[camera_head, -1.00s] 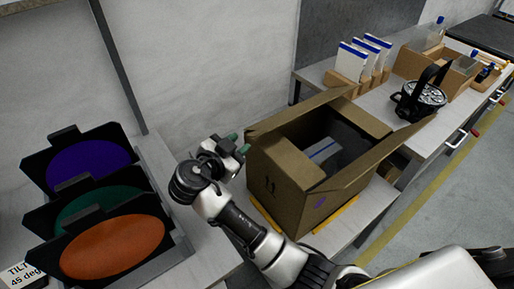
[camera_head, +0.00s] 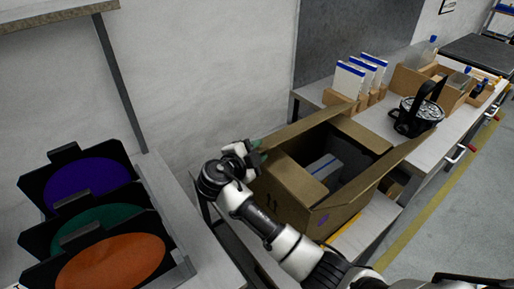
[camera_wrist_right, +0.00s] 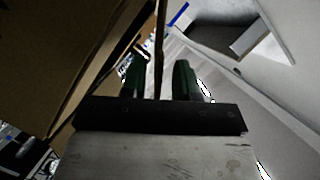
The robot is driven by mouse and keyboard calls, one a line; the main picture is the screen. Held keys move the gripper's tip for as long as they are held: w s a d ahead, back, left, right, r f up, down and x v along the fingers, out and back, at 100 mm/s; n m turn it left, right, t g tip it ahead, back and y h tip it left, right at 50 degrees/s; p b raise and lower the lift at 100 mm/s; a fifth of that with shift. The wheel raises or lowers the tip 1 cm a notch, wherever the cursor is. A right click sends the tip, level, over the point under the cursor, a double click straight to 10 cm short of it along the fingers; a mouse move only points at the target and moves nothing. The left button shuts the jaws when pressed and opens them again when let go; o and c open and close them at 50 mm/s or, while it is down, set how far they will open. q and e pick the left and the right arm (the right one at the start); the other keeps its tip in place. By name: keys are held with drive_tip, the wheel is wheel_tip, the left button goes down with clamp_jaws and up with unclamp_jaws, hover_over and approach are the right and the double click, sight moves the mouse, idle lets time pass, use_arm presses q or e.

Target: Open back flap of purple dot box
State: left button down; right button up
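The cardboard box (camera_head: 285,190) stands open at the top on the table, with a purple dot (camera_head: 323,220) on its near face. Its back flap (camera_head: 310,128) sticks up along the wall side. Another flap (camera_head: 370,178) stands up along the near right side. My right gripper (camera_head: 256,151) is at the left end of the back flap. In the right wrist view, its green fingertips (camera_wrist_right: 159,80) are apart, with a thin brown cardboard edge (camera_wrist_right: 160,45) seen edge-on between them. Whether they touch it I cannot tell. My left gripper is not in view.
A white item (camera_head: 322,167) lies inside the box. Coloured filter frames (camera_head: 100,205) stand at left. White blue-topped panels (camera_head: 350,78), a black par can (camera_head: 418,115) and a cardboard tray (camera_head: 410,80) stand on the bench behind. The wall is close behind the box.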

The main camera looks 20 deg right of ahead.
drive_tip(key=shift+w+d, duration=0.1)
drive_tip(key=shift+d, duration=0.05)
clamp_jaws()
idle(0.4)
